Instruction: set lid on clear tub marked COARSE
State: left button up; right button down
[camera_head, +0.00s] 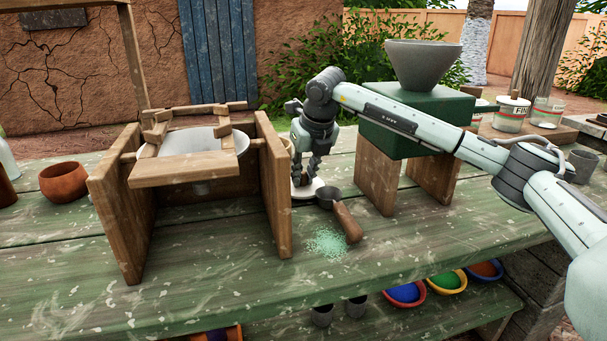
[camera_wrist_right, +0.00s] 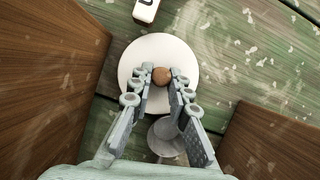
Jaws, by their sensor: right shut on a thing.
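A round white lid (camera_wrist_right: 140,52) with a brown wooden knob (camera_wrist_right: 161,76) lies flat at the green plank table in the right wrist view. My right gripper (camera_wrist_right: 161,84) is closed about the knob. In the head view the same gripper (camera_head: 307,178) points down, with part of the lid (camera_head: 300,191) showing beneath it. Clear tubs stand at the back right. One tub (camera_head: 512,114) has a lid with a dark knob and a label that seems to begin with F. Another tub (camera_head: 547,112) beside it has a label too small to read. My left gripper is not in view.
A metal scoop with a wooden handle (camera_head: 347,222) lies beside the lid, near spilled green granules (camera_head: 327,243). A wooden sieve stand (camera_head: 118,222) is left of the gripper. A green box (camera_head: 400,130) under a grey hopper (camera_head: 422,66) stands right. The front table is mostly clear.

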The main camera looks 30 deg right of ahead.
jog(key=shift+f, duration=0.15)
jog(key=c, duration=1.4)
grip_release()
jog(key=shift+c, duration=0.2)
